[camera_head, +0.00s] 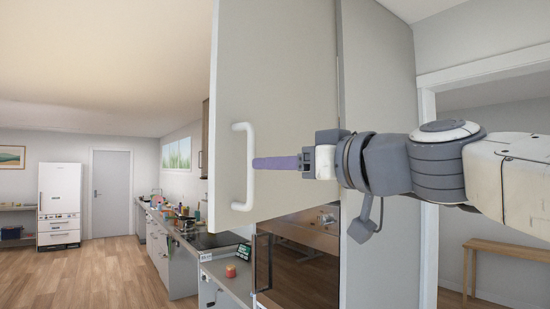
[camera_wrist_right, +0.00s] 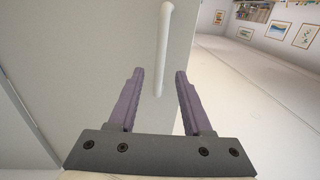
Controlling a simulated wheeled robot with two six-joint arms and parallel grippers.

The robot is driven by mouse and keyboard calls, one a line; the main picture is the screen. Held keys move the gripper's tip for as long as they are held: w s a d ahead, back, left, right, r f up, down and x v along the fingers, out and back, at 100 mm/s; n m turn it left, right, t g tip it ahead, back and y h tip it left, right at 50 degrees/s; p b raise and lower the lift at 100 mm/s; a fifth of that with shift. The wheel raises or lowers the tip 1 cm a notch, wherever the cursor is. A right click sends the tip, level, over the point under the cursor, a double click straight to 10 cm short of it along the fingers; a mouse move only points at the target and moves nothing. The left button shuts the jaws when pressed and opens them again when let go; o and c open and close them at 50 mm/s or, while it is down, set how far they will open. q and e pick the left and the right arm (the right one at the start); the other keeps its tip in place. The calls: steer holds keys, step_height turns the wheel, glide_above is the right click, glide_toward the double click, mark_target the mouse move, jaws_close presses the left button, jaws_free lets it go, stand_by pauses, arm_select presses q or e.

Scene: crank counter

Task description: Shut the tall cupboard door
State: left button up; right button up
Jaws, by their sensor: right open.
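The tall cupboard door (camera_head: 285,65) is a pale grey panel that stands open, its lower edge hanging above the oven. Its white bar handle (camera_head: 243,167) is upright near the door's left edge. My right gripper (camera_head: 256,163) comes in from the right across the face of the door, its purple fingers pointing at the handle. In the right wrist view my right gripper (camera_wrist_right: 158,72) is open and empty, and the handle (camera_wrist_right: 164,45) lines up with the gap between the fingers. I cannot tell whether a finger touches the handle. My left gripper is not in view.
A dark-fronted oven (camera_head: 310,262) is below and behind the door. A counter with a red object (camera_head: 230,271) and a cluttered worktop (camera_head: 185,225) extend to the left. A white fridge (camera_head: 59,203) stands far back. A wooden bench (camera_head: 505,255) is at the right. Open floor lies at left.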

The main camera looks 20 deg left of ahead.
mark_target(251, 195)
steer(key=shift+p+x, duration=1.45)
steer(key=shift+x, duration=2.15)
steer(key=shift+c, duration=0.3)
jaws_close()
